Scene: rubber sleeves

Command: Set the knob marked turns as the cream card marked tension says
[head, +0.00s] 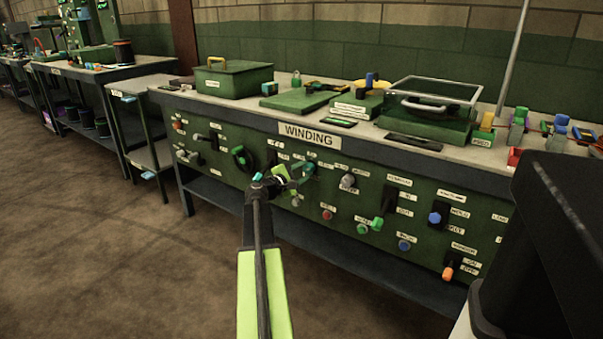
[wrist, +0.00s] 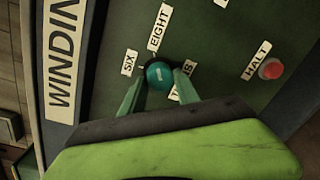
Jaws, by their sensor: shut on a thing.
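The round teal knob (wrist: 160,76) sits on the green panel in the wrist view, with a short white mark on its face. The mark runs roughly up and down in that picture, and its exact setting is hard to tell. The labels SIX (wrist: 129,62) and EIGHT (wrist: 160,27) stand beside it. A third label, probably turns, is partly hidden by a finger. My gripper (wrist: 158,88) has one green finger on each side of the knob and is shut on it. In the head view my gripper (head: 300,174) is at the panel below the WINDING sign. I cannot read any card marked tension.
A red button by the HALT label (wrist: 270,68) is to the right in the wrist view. Several other knobs, levers and buttons line the panel (head: 350,205). The bench top (head: 240,104) carries a green box, small cards and a lidded case. The floor in front is clear.

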